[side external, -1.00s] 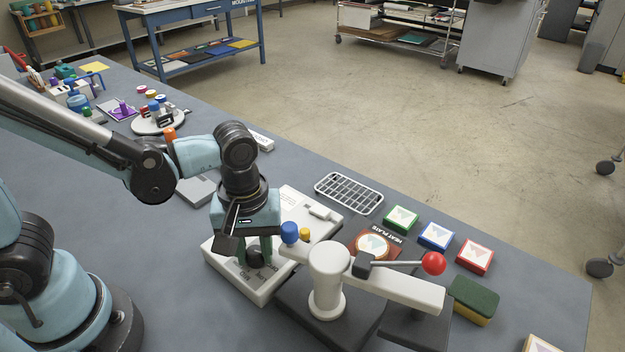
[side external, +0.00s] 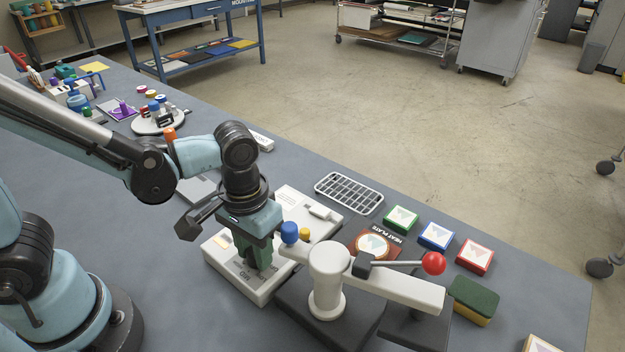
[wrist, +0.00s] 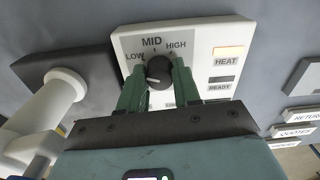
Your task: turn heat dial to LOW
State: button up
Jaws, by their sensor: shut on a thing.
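The heat dial (wrist: 159,71) is a round black knob on a white control panel (wrist: 222,32). LOW (wrist: 135,56) is printed at its upper left, MID above it and HIGH at its upper right. A short pale mark shows on the knob's lower left face, and I cannot tell for sure where the pointer aims. My gripper (wrist: 157,82) has its green fingers on either side of the knob, shut on it. In the side external view my gripper (side external: 260,262) points down at the panel, and its fingers hide the dial.
The white lever press (side external: 327,270) with a red ball handle (side external: 433,264) stands close at the right. A blue knob (side external: 289,232) sits close beside my gripper. A wire rack (side external: 349,193), colored blocks and a sponge (side external: 474,298) lie farther right.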

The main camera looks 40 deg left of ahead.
jog(key=shift+m, duration=0.8)
jog(key=o, duration=1.1)
jog(key=shift+c, duration=0.2)
jog(key=shift+r, duration=0.1)
notch_tip(320, 180, up, 12)
jog(key=w+a+f+t, duration=0.2)
jog(key=w+a+t, duration=0.1)
jog(key=a+t, duration=0.4)
jog(key=a, duration=0.3)
jog(key=shift+a+f+n, duration=0.25)
jog(key=shift+f+n, duration=0.05)
jog(key=shift+f, duration=0.05)
